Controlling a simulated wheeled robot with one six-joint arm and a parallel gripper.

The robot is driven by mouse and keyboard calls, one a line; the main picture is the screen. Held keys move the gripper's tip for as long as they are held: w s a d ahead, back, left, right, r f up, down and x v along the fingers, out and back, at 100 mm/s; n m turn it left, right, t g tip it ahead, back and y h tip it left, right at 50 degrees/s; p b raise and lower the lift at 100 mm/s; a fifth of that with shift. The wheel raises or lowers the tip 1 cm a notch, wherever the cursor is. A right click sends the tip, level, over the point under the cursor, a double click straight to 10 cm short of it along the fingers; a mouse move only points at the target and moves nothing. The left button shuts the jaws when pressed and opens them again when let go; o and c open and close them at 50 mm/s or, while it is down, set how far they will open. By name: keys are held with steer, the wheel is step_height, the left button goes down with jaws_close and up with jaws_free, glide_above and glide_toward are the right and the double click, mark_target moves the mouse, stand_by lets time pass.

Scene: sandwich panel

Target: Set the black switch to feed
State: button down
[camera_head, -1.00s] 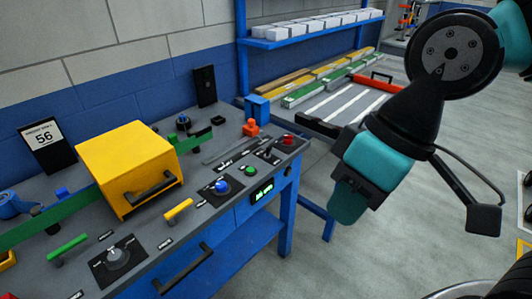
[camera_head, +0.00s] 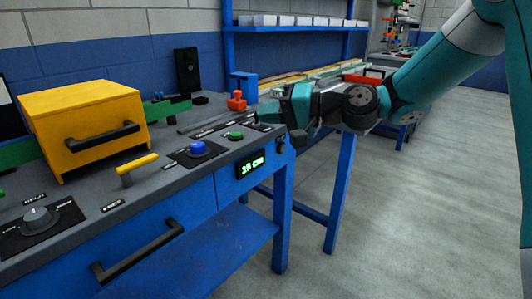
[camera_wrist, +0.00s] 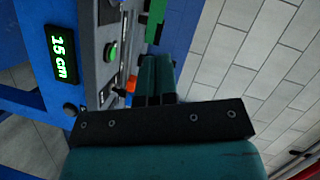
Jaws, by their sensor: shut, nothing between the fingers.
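My gripper (camera_head: 262,114) is shut and empty, low over the far right part of the grey control panel (camera_head: 75,205). Its two teal fingers also show side by side in the wrist view (camera_wrist: 157,60). The black switch is mostly hidden behind or under my gripper in the head view. I cannot tell its setting or whether the fingers touch it. The green button (camera_head: 236,135) and blue button (camera_head: 197,148) are just left of the gripper. The green button also shows in the wrist view (camera_wrist: 111,51).
A yellow box (camera_head: 85,112) with a black handle stands on the left of the panel. A yellow handle (camera_head: 138,164), a grey knob (camera_head: 39,217) and an orange-red piece (camera_head: 237,101) rise from the panel. A green display (camera_head: 251,165) reads 15 cm. Floor to the right is clear.

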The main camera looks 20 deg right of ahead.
mark_target(265, 129)
steer(key=w+d+f+m+t+h+b, duration=0.1)
steer(key=w+d+f+m+t+b, duration=0.6)
steer(key=d+f, duration=0.4)
steer(key=shift+w+d+f+m+t+b, duration=0.15)
steer(key=shift+w+d+m+t+b, duration=0.15)
steer(key=shift+w+d+m+b, duration=0.35)
steer(key=shift+w, duration=0.2)
steer(key=p+x, duration=1.1)
steer(key=x, duration=0.2)
steer(key=shift+w+a, duration=0.15)
steer(key=shift+w, duration=0.25)
